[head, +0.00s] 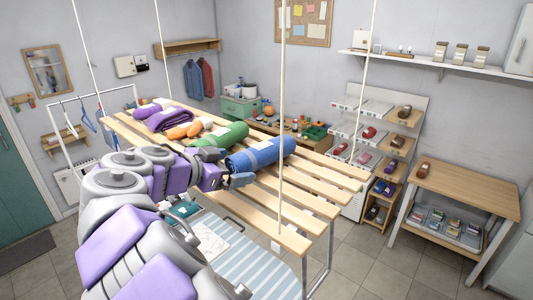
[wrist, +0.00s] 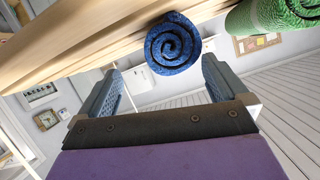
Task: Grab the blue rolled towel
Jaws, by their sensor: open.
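The blue rolled towel (head: 262,153) lies on a hanging slatted wooden rack (head: 283,212), at the front end of a row of rolls. In the wrist view its spiral end (wrist: 173,43) faces the camera, in line with the gap between the fingers and beyond the palm. My gripper (head: 242,180) is just in front of the towel's near end in the head view. Its two fingers (wrist: 162,85) are open and apart, with nothing held between them. Whether a finger touches the towel is hard to tell.
A green roll (head: 222,136) lies beside the blue one, with orange (head: 184,130) and purple rolls (head: 164,118) farther along. Thin ropes (head: 281,110) hold the rack. A wooden side table (head: 460,190) stands right, with tiled floor between.

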